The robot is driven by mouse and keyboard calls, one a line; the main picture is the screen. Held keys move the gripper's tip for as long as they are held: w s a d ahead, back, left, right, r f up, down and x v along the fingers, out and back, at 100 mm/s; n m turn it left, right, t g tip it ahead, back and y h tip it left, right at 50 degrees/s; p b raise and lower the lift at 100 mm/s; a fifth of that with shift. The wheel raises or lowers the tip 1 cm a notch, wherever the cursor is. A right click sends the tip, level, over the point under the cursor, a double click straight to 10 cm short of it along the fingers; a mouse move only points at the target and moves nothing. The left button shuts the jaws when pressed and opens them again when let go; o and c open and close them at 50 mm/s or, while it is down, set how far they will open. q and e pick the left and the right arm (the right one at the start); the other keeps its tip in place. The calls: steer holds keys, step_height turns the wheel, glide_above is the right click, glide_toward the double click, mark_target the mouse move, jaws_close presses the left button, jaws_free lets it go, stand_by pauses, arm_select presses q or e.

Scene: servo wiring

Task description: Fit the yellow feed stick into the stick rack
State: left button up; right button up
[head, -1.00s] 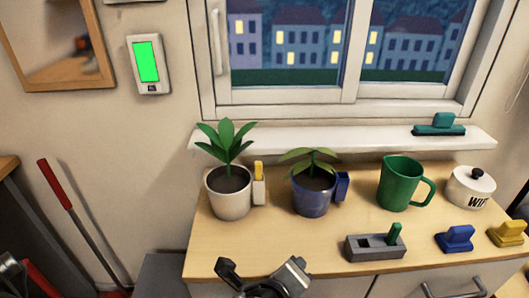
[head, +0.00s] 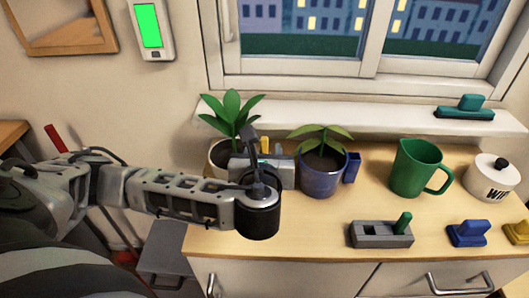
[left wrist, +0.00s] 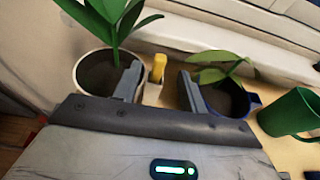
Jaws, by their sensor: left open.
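The yellow feed stick (head: 265,145) stands upright beside the white plant pot (head: 217,158), partly hidden by my left gripper in the head view. The left wrist view shows the yellow stick (left wrist: 158,66) in a pale holder (left wrist: 153,93) on the pot's side. My left gripper (left wrist: 160,76) is open, its fingers pointing at the stick, one to each side in the picture; I cannot tell whether they reach around it. The grey stick rack (head: 370,236) sits near the counter's front edge with a green stick (head: 403,222) upright at its right end and an empty slot at left.
A blue plant pot (head: 320,180) with a blue holder (head: 353,167) stands just right of my left gripper. A green jug (head: 415,168), a white lidded pot (head: 492,180) and a blue block (head: 467,234) stand further right. Bare counter lies between the blue pot and the rack.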

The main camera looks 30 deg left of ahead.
mark_target(264, 143)
arm_select(q)
steer(key=shift+x, duration=2.9)
steer(key=shift+f, duration=0.1)
jaws_close()
